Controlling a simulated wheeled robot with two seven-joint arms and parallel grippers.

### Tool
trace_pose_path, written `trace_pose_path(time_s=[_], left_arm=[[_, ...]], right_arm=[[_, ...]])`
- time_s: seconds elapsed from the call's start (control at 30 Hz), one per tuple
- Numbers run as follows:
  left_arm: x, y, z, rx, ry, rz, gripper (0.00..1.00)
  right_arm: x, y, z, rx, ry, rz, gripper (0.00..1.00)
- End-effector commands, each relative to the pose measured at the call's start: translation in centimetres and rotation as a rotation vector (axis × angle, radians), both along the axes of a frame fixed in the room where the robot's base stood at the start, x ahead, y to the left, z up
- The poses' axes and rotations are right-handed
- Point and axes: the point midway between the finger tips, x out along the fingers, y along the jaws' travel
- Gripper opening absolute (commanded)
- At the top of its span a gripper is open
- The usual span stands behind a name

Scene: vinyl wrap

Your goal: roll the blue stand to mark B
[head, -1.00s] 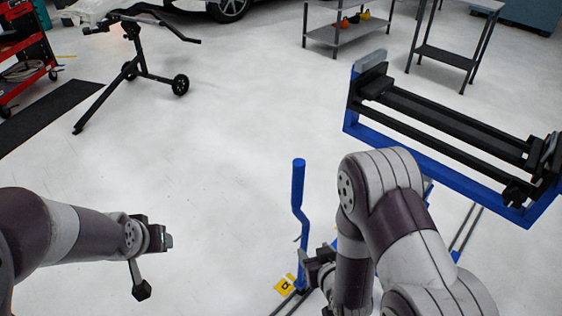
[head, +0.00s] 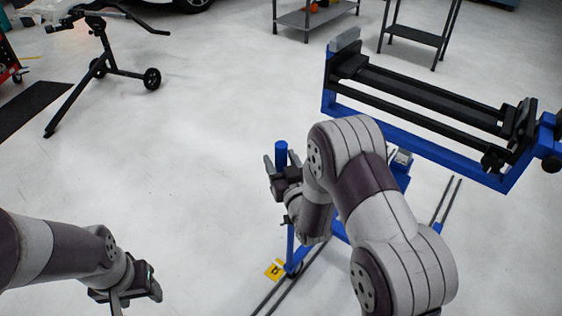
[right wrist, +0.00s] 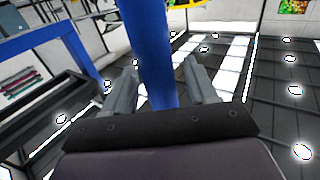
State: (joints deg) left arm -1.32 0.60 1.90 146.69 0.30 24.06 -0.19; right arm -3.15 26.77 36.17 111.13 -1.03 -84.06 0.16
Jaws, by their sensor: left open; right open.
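The blue stand (head: 420,150) is a blue frame carrying long black rollers, at the right of the head view, above floor rails (head: 291,284). Its upright blue post (head: 281,149) shows left of my right arm and fills the middle of the right wrist view (right wrist: 150,45). My right gripper (head: 281,163) is open with a finger on either side of the post near its top; contact cannot be told. My left gripper (head: 150,288) is open and empty at the lower left, over bare floor. A yellow tag (head: 275,269) lies by the post's foot; its letter is too small to read surely. My right arm hides part of the stand.
A black wheeled stand (head: 105,70) is at the upper left, beside a dark mat (head: 35,108). Grey shelving (head: 315,18) and a small table (head: 415,36) stand at the back. The middle floor is clear.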

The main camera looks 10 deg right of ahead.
Motion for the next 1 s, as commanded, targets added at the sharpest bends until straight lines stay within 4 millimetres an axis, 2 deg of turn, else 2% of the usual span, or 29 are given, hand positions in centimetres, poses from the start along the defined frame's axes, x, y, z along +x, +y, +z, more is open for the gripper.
trace_pose_path(time_s=[0.2,0.23,0.4,0.57,0.77,1.0], left_arm=[[0.0,0.0,0.0,0.0,0.0,0.0,0.57],[0.0,0.0,0.0,0.0,0.0,0.0,0.57],[0.0,0.0,0.0,0.0,0.0,0.0,0.57],[0.0,0.0,-0.1,0.0,0.0,0.0,0.57],[0.0,0.0,-0.6,0.0,0.0,0.0,0.57],[0.0,0.0,-0.5,0.0,0.0,0.0,0.57]], right_arm=[[0.1,0.0,0.0,0.0,0.0,0.0,0.57],[0.1,0.0,0.0,0.0,0.0,0.0,0.54],[0.1,0.0,0.0,0.0,0.0,0.0,0.0],[0.3,-0.2,0.0,0.0,-0.001,0.0,0.0],[1.7,-2.2,0.1,-0.002,-0.005,-0.005,0.0],[1.7,-2.0,0.1,-0.001,-0.002,0.0,0.0]])
